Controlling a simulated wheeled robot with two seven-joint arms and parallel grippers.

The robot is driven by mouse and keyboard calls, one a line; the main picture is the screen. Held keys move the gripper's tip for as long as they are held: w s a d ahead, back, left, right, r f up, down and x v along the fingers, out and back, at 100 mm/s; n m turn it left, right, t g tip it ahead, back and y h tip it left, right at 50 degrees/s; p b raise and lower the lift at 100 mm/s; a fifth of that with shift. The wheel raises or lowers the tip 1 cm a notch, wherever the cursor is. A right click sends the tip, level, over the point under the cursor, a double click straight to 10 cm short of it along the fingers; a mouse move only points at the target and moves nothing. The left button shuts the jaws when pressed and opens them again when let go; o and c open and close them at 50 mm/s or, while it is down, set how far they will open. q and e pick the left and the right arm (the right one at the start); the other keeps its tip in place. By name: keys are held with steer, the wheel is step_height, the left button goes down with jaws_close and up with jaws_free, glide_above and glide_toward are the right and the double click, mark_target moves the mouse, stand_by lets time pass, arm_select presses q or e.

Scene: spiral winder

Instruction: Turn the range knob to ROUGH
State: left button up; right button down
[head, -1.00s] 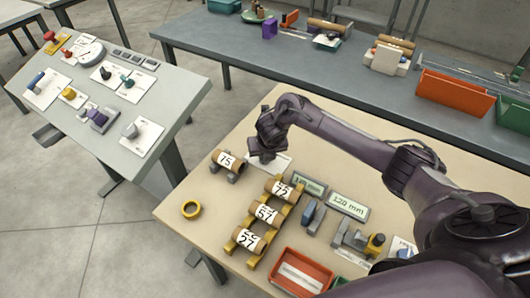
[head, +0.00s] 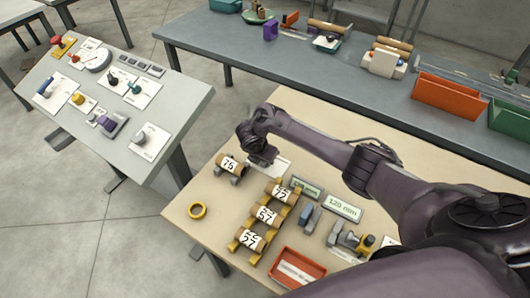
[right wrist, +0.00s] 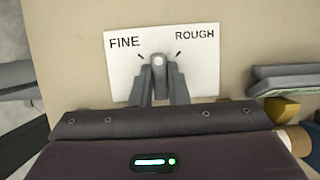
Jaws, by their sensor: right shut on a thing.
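The range knob (right wrist: 158,64) is a grey upright lever with a pale dot on its top. It stands on a white card (right wrist: 125,78) marked FINE at left and ROUGH at right. In the right wrist view it points roughly straight up between the two marks. My right gripper (right wrist: 163,88) has its fingers around the knob, shut on it. In the head view my right gripper (head: 263,160) is down at the card (head: 283,167), and the knob is hidden there. My left gripper is not in view.
A roll marked 75 (head: 231,166) lies just left of the gripper. A sloped control panel (head: 190,105) stands at left.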

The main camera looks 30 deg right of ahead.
steer(key=shift+a+r+m+g+p, duration=0.15)
steer(key=shift+m+g+p, duration=0.25)
steer(key=shift+m, duration=0.6)
steer(key=m+g, duration=0.1)
steer(key=m, duration=0.1)
steer(key=shift+w+m, duration=0.1)
steer(key=shift+m, duration=0.2)
steer(key=m+g, duration=0.1)
steer(key=m, duration=0.3)
steer(key=shift+g, duration=0.3)
steer(key=shift+w+m, duration=0.1)
steer(key=shift+m, duration=0.3)
steer(key=c, duration=1.4)
jaws_free()
steer(key=p+v, duration=0.1)
steer(key=v, duration=0.6)
steer(key=shift+a+r+p, duration=0.15)
steer(key=shift+r+p, duration=0.05)
steer(key=shift+p, duration=0.1)
